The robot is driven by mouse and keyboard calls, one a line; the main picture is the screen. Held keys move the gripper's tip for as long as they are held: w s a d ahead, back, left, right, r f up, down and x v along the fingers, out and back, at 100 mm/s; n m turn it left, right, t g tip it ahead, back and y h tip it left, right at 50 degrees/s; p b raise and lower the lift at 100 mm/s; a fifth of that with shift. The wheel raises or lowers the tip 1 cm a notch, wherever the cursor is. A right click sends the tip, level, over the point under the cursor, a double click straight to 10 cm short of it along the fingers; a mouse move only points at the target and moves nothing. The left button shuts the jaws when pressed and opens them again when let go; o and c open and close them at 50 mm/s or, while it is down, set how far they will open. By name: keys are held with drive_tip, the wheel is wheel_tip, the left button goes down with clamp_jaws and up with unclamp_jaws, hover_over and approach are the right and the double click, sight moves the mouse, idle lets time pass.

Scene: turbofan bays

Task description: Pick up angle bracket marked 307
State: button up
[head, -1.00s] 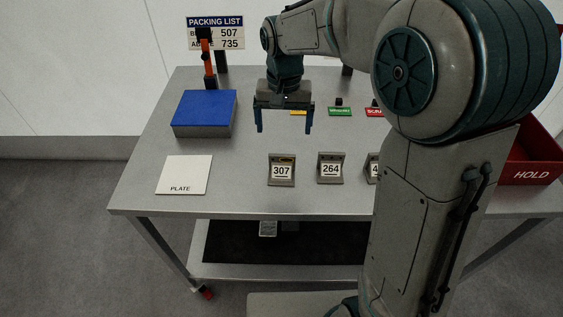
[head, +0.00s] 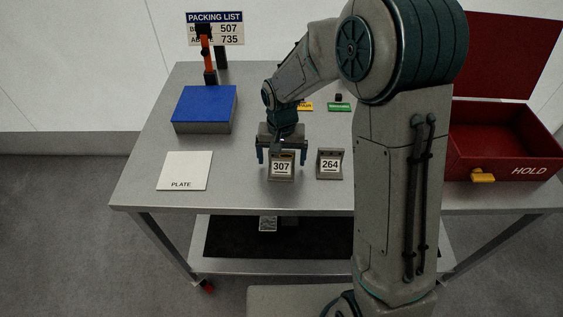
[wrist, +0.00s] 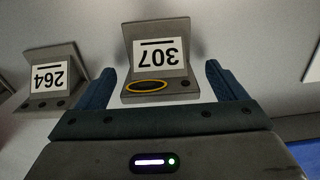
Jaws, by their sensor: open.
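The angle bracket marked 307 (head: 281,174) stands on the table in the head view, a grey bracket with a white label. In the wrist view the 307 bracket (wrist: 160,58) appears upside down, with a yellow ring around a slot in its base flange. My gripper (head: 282,160) is open, directly behind and above this bracket, with one finger to each side. In the wrist view the open fingers of my gripper (wrist: 166,85) flank the bracket's flange with gaps on both sides. I see no grip on it.
The bracket marked 264 (head: 330,164) stands just right, also in the wrist view (wrist: 48,80). A white plate (head: 184,171) and a blue-topped block (head: 204,106) are on the left. A red HOLD bin (head: 490,160) is at right. My arm hides the table's right-middle.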

drive_tip(key=shift+f, duration=0.35)
drive_tip(key=c, duration=1.2)
drive_tip(key=shift+o, duration=0.2)
drive_tip(key=shift+r, duration=0.15)
